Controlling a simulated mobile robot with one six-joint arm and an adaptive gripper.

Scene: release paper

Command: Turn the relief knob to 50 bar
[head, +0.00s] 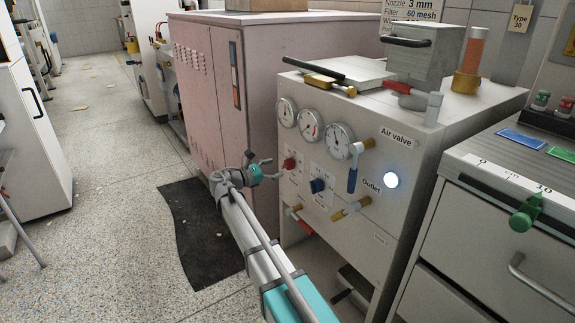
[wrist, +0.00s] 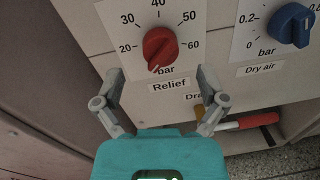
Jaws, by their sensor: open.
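The red relief knob (wrist: 160,48) shows in the wrist view on a white plate marked 20 to 60 bar, above the word Relief. In the head view the knob (head: 289,163) sits on the front of the grey machine, below the gauges. My gripper (wrist: 160,80) is open and empty, its fingers spread to either side below the knob, apart from it. In the head view my gripper (head: 261,161) is just left of the knob.
A blue dry air knob (wrist: 291,24) is to the right. A pink cabinet (head: 205,85) stands close on the left. Floor in front is open.

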